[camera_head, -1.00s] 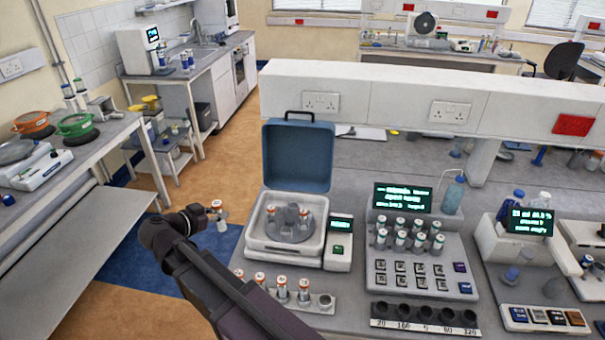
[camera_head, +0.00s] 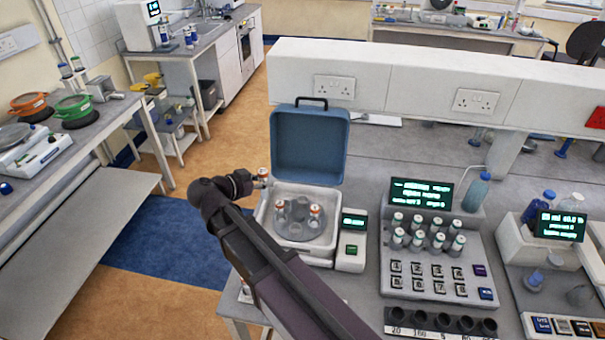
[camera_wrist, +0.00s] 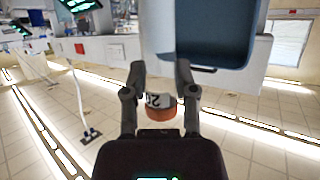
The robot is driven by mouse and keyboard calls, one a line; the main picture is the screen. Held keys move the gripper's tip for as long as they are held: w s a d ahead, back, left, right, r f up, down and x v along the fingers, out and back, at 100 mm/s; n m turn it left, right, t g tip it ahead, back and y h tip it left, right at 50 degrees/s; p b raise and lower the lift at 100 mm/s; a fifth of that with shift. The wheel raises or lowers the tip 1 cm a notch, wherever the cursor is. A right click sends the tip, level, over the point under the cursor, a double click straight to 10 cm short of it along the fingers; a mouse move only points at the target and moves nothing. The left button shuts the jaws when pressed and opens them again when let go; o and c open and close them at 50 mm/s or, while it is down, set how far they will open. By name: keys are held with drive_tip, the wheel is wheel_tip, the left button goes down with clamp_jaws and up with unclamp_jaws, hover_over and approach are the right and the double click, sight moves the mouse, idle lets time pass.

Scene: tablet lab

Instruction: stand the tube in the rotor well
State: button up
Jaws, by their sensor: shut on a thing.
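My gripper (camera_wrist: 158,84) is shut on a tube (camera_wrist: 161,103) with an orange cap and a printed white label. In the head view the tube (camera_head: 263,173) is held at the back left rim of the centrifuge, above it. The centrifuge (camera_head: 262,216) is a white box with its blue lid (camera_head: 310,147) open. Its grey rotor (camera_head: 300,231) shows inside, with orange-capped tubes (camera_head: 315,212) standing in it. Which well is free is too small to tell. The rotor does not show in the wrist view.
A white shelf wall with sockets (camera_head: 400,78) runs behind. My arm hides most of the bench in front of the centrifuge.

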drive_tip(key=shift+s+a, duration=0.15)
drive_tip(key=shift+a, duration=0.05)
drive_tip(key=shift+w+d+f+b, duration=0.2)
drive_tip(key=shift+w+f+b, duration=0.1)
drive_tip(key=shift+w, duration=0.15)
drive_tip(key=w+d+f+m+g+h+b, duration=0.3)
drive_tip(key=w+d+f+b, duration=0.5)
drive_tip(key=w+d, duration=0.3)
drive_tip(key=shift+w+f+m+g+b, duration=0.4)
drive_tip(key=shift+w+m+g, duration=0.2)
drive_tip(key=shift+w+g, duration=0.1)
drive_tip(key=shift+f, duration=0.1)
drive_tip(key=shift+f+b, duration=3.25)
drive_tip(key=shift+b, duration=0.2)
drive_tip(key=shift+f+b, duration=0.55)
drive_tip(key=shift+f, duration=0.05)
drive_tip(key=o, duration=1)
drive_tip(key=shift+o, duration=0.2)
